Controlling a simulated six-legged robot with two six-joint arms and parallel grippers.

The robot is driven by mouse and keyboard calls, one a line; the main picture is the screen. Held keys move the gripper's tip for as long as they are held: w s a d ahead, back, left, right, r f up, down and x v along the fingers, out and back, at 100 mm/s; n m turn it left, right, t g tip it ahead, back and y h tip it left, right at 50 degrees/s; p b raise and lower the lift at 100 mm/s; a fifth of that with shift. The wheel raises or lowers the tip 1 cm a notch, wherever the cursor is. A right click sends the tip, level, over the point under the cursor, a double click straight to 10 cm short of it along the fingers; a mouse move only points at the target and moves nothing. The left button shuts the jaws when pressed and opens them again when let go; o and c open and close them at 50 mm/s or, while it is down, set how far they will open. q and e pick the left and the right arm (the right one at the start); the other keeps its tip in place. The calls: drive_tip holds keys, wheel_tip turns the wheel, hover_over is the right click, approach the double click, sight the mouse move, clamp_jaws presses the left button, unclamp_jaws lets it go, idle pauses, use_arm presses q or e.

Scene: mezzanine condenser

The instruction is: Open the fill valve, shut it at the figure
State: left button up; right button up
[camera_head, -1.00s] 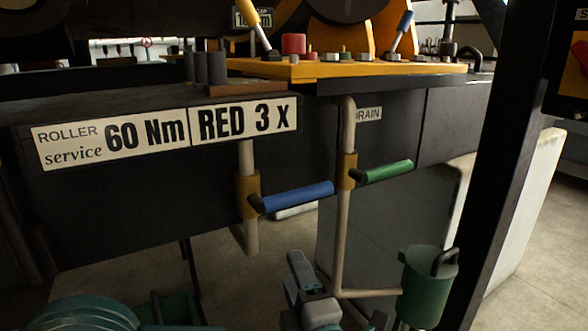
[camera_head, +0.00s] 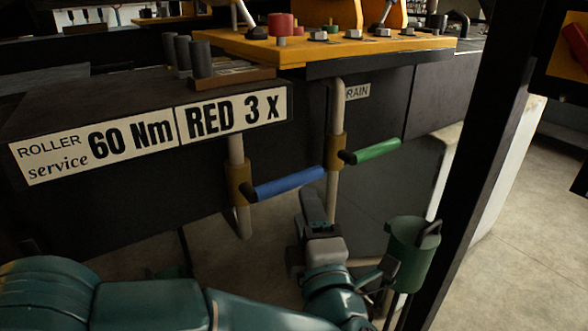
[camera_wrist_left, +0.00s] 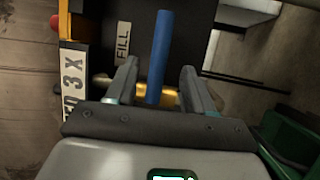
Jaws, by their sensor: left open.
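The fill valve's blue lever (camera_head: 290,184) sticks out sideways from a brass body (camera_head: 240,184) on a pale upright pipe, across the pipe. In the left wrist view a FILL label (camera_wrist_left: 123,43) stands beside the blue lever (camera_wrist_left: 160,50). My left gripper (camera_head: 309,212) is open, just below and near the lever's free end in the head view. In the wrist view the lever appears between its two fingers, and I see no finger closed on it. My right gripper is not in view.
A green lever (camera_head: 372,152) sits on a second pipe beside a partly covered drain label (camera_head: 357,92). A green bucket (camera_head: 412,250) hangs right of my gripper. A dark post (camera_head: 478,170) stands further right. The sign (camera_head: 210,121) reads RED 3 x.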

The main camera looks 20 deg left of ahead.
sight(283, 181)
use_arm(q)
drive_tip(key=x, duration=1)
drive_tip(key=shift+p, duration=0.35)
clamp_jaws()
